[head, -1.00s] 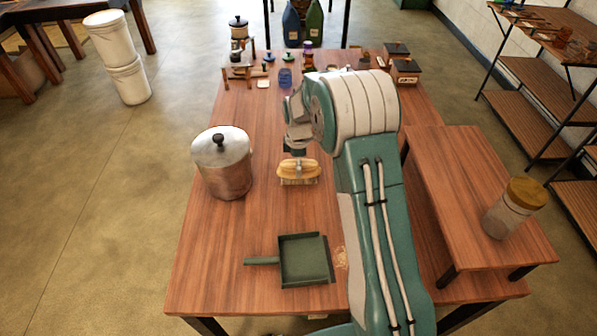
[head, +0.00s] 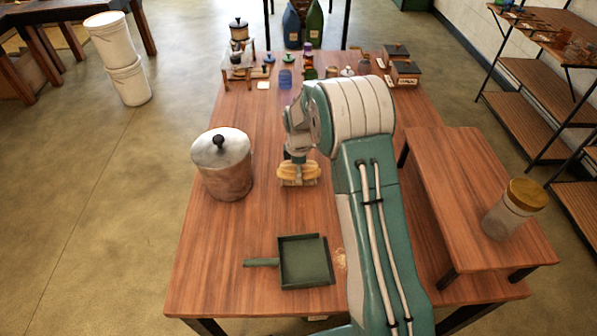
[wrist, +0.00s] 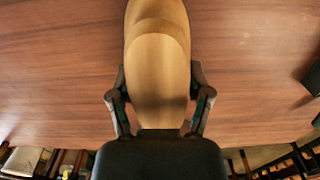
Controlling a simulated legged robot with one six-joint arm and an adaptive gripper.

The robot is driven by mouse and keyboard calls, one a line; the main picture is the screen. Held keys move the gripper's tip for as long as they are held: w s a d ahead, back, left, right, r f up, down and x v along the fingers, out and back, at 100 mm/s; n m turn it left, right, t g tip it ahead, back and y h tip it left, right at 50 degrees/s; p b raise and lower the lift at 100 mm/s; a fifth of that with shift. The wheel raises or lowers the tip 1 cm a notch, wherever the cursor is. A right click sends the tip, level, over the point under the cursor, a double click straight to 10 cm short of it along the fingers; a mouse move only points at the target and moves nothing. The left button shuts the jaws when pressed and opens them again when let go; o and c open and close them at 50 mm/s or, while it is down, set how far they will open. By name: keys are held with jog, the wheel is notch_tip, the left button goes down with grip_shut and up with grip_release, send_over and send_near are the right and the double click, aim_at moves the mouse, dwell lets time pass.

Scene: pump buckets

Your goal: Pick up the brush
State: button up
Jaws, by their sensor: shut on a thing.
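The brush (head: 299,175) has a tan, wooden-looking body and stands on the table, close to the metal pot. In the wrist view its smooth tan body (wrist: 158,75) fills the middle, between the two dark fingers. My gripper (wrist: 160,105) is shut on the brush, one finger on each side of it. In the head view my gripper (head: 298,160) comes down onto the brush from above, and my arm partly hides this spot. Whether the bristles touch the table is hard to tell.
A metal pot with lid (head: 222,165) stands left of the brush. A green dustpan (head: 304,262) lies nearer the front, beside a small tan pile (head: 340,259). A raised wooden bench (head: 470,190) with a yellow-lidded jar (head: 514,210) is on the right. Small items crowd the table's far end.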

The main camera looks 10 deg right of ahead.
notch_tip(320, 180, up, 3)
jog(key=shift+f, duration=0.2)
jog(key=s+r, duration=1)
jog(key=s, duration=0.4)
jog(key=shift+a+r, duration=0.15)
jog(key=shift+a, duration=0.2)
